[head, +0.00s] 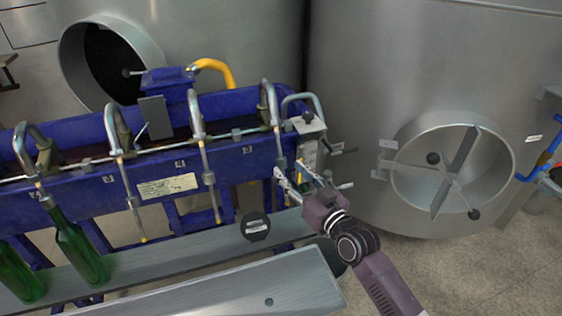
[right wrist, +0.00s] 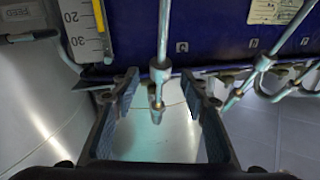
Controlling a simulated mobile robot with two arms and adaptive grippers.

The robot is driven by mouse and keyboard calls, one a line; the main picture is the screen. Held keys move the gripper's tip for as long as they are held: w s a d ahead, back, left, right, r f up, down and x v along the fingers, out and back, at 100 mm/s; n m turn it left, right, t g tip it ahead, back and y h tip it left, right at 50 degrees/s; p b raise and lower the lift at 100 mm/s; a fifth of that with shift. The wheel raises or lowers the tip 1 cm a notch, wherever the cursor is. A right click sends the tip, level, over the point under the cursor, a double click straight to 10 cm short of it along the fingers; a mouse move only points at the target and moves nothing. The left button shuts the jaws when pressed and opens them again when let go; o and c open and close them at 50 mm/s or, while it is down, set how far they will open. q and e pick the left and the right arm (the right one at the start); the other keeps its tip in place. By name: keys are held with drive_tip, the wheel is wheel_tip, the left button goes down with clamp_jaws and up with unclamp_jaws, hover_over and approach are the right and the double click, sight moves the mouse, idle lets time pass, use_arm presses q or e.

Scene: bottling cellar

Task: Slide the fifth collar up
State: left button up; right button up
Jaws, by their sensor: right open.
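A blue filling machine (head: 75,185) carries a row of bent metal spouts with thin tubes hanging down its front. The rightmost front spout (head: 268,95) has its tube running down to my right gripper (head: 291,172). Whether this piece is the fifth collar I cannot tell. My left gripper is not in view.
Green bottles (head: 80,250) stand at the left on a grey rail (head: 175,262). A white scale (head: 309,155) and small levers sit just right of my right gripper. A large steel tank (head: 350,60) with a round hatch (head: 405,180) stands at the right.

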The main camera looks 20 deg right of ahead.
sight(285, 166)
drive_tip(key=shift+x, duration=2.8)
drive_tip(key=shift+f, duration=0.1)
clamp_jaws()
